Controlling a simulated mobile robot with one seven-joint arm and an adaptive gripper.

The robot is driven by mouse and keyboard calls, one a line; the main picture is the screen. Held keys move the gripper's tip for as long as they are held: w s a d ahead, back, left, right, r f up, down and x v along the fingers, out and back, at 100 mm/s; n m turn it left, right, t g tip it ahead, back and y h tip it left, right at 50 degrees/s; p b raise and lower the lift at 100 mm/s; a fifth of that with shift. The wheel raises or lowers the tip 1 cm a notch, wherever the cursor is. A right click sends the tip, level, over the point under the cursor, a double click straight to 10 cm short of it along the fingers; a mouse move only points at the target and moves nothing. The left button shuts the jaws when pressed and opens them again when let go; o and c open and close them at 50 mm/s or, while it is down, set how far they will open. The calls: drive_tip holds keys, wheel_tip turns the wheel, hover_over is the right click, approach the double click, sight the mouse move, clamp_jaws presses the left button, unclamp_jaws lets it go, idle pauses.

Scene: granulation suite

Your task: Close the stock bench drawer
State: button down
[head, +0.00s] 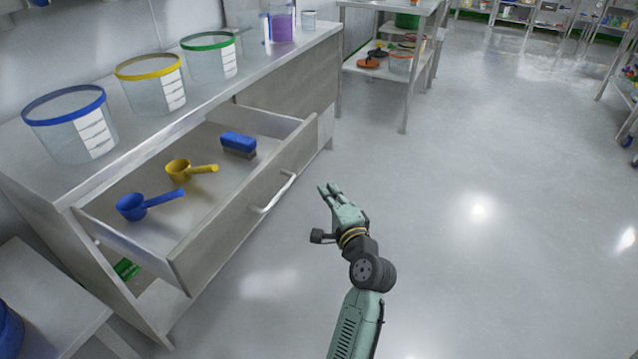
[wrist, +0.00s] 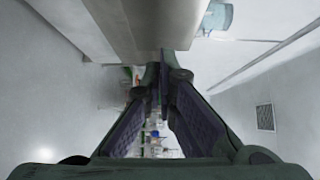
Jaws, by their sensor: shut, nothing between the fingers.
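The stock bench drawer (head: 238,228) is pulled far out of the bench (head: 285,90) in the head view. Its front panel carries a pale bar handle (head: 273,194). Inside lie a blue scoop (head: 132,207), a yellow scoop (head: 180,170) and a blue brush (head: 238,142). My gripper (head: 328,188) is shut and empty. It is out in front of the drawer, to the right of the handle in the picture, apparently apart from it. In the wrist view my fingers (wrist: 157,88) come together, with a grey panel (wrist: 140,25) close above them; I cannot tell which panel.
Clear tubs with a blue rim (head: 70,125), yellow rim (head: 152,85) and green rim (head: 210,58) stand on the bench top. A shelved table (head: 404,90) stands beyond the bench. A low table (head: 45,300) is at the lower left. The floor to the right is open.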

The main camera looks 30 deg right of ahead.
drive_tip(key=p, duration=0.1)
approach(298, 157)
drive_tip(key=d, duration=0.3)
drive_tip(key=shift+w+a+f+p, duration=0.15)
drive_tip(key=shift+w+a, duration=0.25)
drive_tip(key=shift+w, duration=0.4)
drive_tip(key=shift+w+a+r+p, duration=0.1)
drive_tip(key=shift+w+a+p, duration=0.25)
drive_tip(key=shift+w, duration=0.4)
drive_tip(key=shift+w+a+f+p, duration=0.15)
drive_tip(key=shift+w+a, duration=0.3)
drive_tip(key=shift+w, duration=0.35)
drive_tip(key=shift+r, duration=0.1)
